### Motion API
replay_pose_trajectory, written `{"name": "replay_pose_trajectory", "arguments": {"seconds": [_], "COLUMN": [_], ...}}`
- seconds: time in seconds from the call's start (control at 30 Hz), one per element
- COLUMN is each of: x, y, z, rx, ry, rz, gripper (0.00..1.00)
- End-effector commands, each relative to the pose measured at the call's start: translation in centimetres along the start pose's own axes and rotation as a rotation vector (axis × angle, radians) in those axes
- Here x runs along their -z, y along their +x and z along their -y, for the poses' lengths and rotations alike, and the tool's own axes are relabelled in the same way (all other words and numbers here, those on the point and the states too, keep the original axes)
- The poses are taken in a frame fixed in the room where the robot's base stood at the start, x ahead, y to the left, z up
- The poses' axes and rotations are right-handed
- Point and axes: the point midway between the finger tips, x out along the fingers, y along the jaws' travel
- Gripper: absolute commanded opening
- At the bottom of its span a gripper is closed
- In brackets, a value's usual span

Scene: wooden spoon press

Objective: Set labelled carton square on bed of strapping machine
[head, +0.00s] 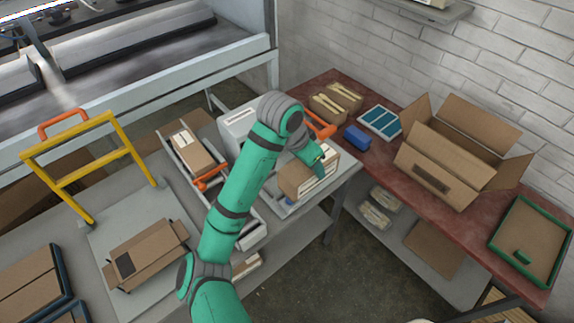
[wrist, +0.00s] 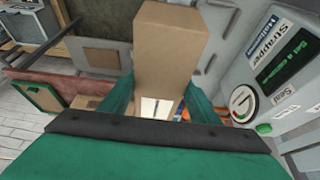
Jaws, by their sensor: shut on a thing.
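A brown carton (head: 296,181) with pale markings on its side is at the right end of the near bench in the head view. My gripper (head: 318,165) is shut on it from above. In the wrist view the carton (wrist: 170,48) stands between my two green fingers (wrist: 155,100), its plain brown face showing. The grey strapping machine (head: 238,121) stands left of the carton; its labelled panel (wrist: 278,58) shows at right in the wrist view. A pale grey bed (head: 270,208) lies under and beside the carton. I cannot tell whether the carton touches it.
Another carton (head: 191,152) lies in a grey tray with orange handles to the left. An open box (head: 440,178), a blue block (head: 357,137) and a green-rimmed tray (head: 555,270) are on the red bench. A yellow frame (head: 88,180) stands at left.

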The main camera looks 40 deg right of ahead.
Motion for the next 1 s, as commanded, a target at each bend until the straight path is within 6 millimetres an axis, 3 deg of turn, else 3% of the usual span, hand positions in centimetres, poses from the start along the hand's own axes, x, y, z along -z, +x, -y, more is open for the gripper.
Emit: {"name": "replay_pose_trajectory", "arguments": {"seconds": [0.27, 0.5, 0.87, 1.0], "x": [-0.1, -1.0, -1.6, -2.4], "y": [2.8, 6.6, 8.8, 10.6], "z": [6.0, 9.1, 10.9, 10.8], "rx": [0.003, 0.002, 0.004, 0.003], "ry": [-0.005, -0.005, -0.005, -0.005], "rz": [0.003, 0.001, 0.001, 0.001], "gripper": [0.25, 0.25, 0.25, 0.25]}}
